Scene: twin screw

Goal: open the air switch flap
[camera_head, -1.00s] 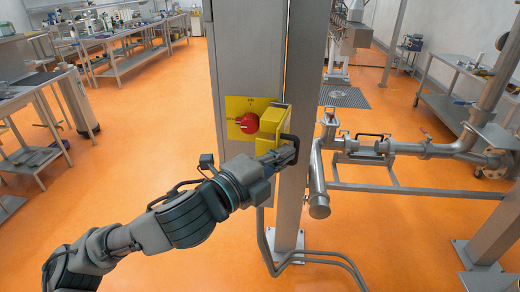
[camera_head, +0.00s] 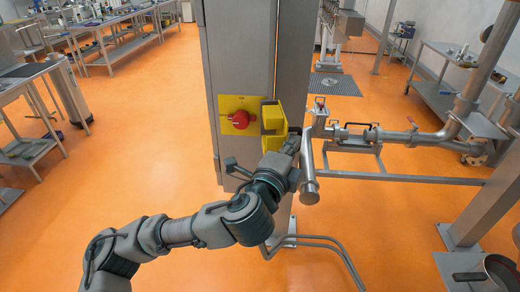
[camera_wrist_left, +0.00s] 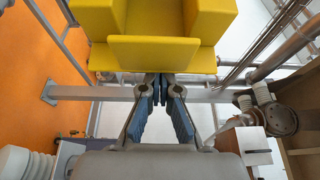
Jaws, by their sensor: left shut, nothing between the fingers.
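The yellow air switch box (camera_head: 271,117) is on the side of the grey metal column, right of a yellow plate with a red rotary knob (camera_head: 238,119). A lower yellow piece (camera_head: 272,143) juts out beneath it; whether this is the flap is unclear. In the left wrist view, the yellow box (camera_wrist_left: 211,20) shows a recess behind a front panel (camera_wrist_left: 160,53). My left gripper (camera_head: 294,142) is shut and empty, just below and right of the box. In the wrist view its fingertips (camera_wrist_left: 160,80) meet under the panel's lower edge; contact cannot be told. My right gripper is not visible.
The column (camera_head: 241,55) stands directly behind the box. Steel pipework with a valve (camera_head: 370,136) lies to the right, and a bent conduit (camera_head: 320,241) runs low at the column's foot. Workbenches (camera_head: 110,40) are at the back left. Orange floor on the left is free.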

